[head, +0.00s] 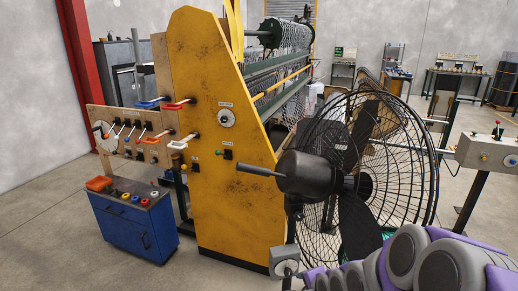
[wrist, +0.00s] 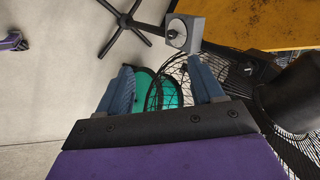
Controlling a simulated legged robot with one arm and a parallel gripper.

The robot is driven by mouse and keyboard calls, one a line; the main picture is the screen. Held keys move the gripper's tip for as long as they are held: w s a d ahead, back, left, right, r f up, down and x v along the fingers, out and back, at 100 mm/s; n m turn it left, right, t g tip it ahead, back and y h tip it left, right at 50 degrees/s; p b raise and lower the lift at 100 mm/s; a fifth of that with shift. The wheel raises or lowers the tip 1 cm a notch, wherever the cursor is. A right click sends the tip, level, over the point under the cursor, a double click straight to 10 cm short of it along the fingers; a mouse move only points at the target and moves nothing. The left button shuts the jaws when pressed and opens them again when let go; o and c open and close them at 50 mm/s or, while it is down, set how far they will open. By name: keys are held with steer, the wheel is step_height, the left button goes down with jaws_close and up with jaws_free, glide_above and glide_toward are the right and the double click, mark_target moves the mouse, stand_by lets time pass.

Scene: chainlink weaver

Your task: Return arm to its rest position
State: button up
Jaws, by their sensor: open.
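My gripper (wrist: 163,80) shows in the wrist view with its two blue-grey fingers spread apart. Nothing is held between them. A round teal piece and black wire mesh show beyond the fingers, lower down. In the head view my grey and purple arm (head: 405,262) lies across the lower right corner, in front of the base of a large black fan (head: 310,172). The gripper itself cannot be made out in the head view. The fan's black motor body also shows at the right of the wrist view (wrist: 295,98), close to the right finger.
A grey box with a knob (head: 284,262) stands low by the fan, and shows above the fingers in the wrist view (wrist: 180,33). The yellow machine (head: 225,150) stands behind the fan. A blue cabinet (head: 135,228) is at left. The floor at front left is clear.

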steer(key=s+r+n+g, duration=0.3)
steer(key=s+n, duration=0.1)
steer(key=s, duration=0.7)
steer(key=s+r+n+g+h, duration=0.1)
steer(key=s+r+n+g, duration=0.2)
steer(key=s, duration=0.8)
steer(key=s+r+n+g+h, duration=0.1)
steer(key=s+r+n, duration=0.4)
steer(key=s, duration=0.6)
steer(key=shift+d+n+g, duration=0.2)
steer(key=shift+n+g, duration=0.5)
steer(key=shift+g, duration=0.2)
steer(key=shift+w, duration=0.2)
steer(key=shift+c, duration=0.2)
